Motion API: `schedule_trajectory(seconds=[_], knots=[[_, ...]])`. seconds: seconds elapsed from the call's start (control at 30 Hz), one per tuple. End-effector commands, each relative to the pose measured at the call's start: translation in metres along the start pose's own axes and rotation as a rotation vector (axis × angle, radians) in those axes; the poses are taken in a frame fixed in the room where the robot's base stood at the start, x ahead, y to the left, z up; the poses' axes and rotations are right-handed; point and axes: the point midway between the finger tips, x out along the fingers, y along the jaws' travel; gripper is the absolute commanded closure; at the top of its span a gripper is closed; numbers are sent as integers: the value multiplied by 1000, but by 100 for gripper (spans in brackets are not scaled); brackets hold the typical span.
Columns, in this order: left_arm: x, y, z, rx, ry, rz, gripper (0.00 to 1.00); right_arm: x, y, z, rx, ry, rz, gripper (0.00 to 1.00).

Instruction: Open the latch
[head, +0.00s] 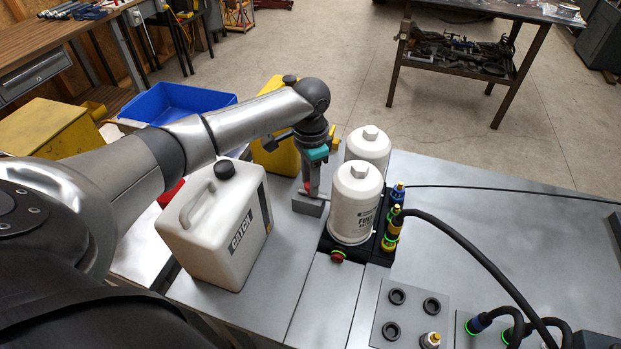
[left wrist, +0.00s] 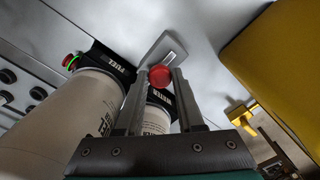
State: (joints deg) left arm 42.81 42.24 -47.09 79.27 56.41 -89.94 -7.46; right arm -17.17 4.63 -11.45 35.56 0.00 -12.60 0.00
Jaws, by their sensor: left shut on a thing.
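My left gripper (head: 310,186) points down at the latch on the grey bench, left of the white filter canisters. It is shut on the latch's red knob (left wrist: 160,76), which shows between the fingertips in the left wrist view. The latch's grey metal base (head: 307,207) sits under the fingers; its lever is partly hidden by them. The front canister (head: 355,212), marked FUEL, and a second canister (head: 369,146) behind it stand upright on a black base (head: 327,243). My right gripper is not in view.
A white jug (head: 218,225) marked CATCH stands close to the left of the latch. A yellow container (head: 277,157) is just behind it. A red button (head: 337,256) and hose fittings (head: 391,232) flank the front canister.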

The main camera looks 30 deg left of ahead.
Motion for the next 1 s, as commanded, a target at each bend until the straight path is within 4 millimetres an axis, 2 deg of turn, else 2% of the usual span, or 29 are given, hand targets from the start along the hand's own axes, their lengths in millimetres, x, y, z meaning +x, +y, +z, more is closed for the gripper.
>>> schedule_trajectory(seconds=[0.87, 1.0], knots=[[-1, -1, 0, -1, 2, -1, 100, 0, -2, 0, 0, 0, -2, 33], [-2, -4, 4, -3, 1, 0, 100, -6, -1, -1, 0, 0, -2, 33]])
